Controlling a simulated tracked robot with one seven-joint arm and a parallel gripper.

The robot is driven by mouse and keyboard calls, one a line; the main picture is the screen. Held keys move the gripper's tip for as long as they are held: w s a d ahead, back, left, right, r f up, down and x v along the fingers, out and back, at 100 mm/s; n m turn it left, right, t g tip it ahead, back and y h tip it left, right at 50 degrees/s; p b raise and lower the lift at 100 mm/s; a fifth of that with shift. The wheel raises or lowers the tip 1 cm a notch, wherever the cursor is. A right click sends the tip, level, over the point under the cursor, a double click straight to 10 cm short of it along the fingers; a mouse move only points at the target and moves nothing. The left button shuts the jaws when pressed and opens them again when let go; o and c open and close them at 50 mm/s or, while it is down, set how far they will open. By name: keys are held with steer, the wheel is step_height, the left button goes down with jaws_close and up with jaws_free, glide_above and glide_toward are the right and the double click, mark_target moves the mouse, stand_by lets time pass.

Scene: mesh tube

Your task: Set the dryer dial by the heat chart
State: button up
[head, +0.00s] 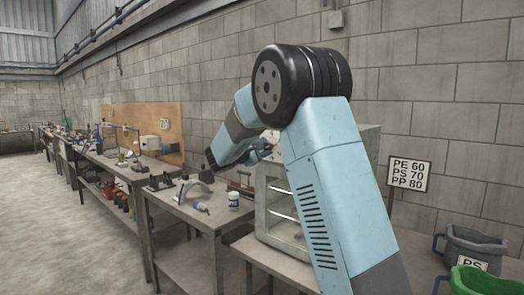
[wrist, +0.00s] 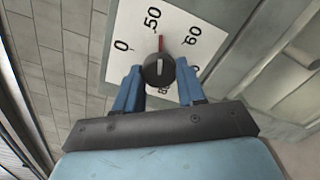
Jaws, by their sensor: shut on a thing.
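In the wrist view a round black dial (wrist: 157,70) sits on a white scale plate (wrist: 120,18). Its red pointer (wrist: 162,43) points between 50 and 60, nearer 50. The marks 0, 50 and 60 are readable; the lower marks are partly hidden. My gripper (wrist: 159,77) is shut on the dial, with a blue finger at either side. In the head view, my gripper (head: 262,149) is at the upper left of the grey dryer (head: 263,215), partly hidden by my arm. The heat chart (head: 409,173) on the wall reads PE 60, PS 70, PP 80.
A grey bin (head: 476,243) labelled PS and a green bin (head: 475,281) stand at the lower right. Open floor lies at the far left.

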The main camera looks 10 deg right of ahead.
steer(key=m, duration=0.4)
steer(key=shift+d+f+m, duration=0.1)
steer(key=shift+d+m, duration=0.15)
steer(key=shift+m, duration=0.15)
steer(key=m, duration=0.3)
steer(key=shift+s+m, duration=0.1)
steer(key=shift+m, duration=0.2)
steer(key=m, duration=1.3)
steer(key=shift+m, duration=0.3)
steer(key=m, duration=0.3)
steer(key=shift+m, duration=0.3)
steer(key=m, duration=0.4)
steer(key=shift+s+m, duration=0.1)
steer(key=shift+m, duration=2)
steer(key=shift+d, duration=0.1)
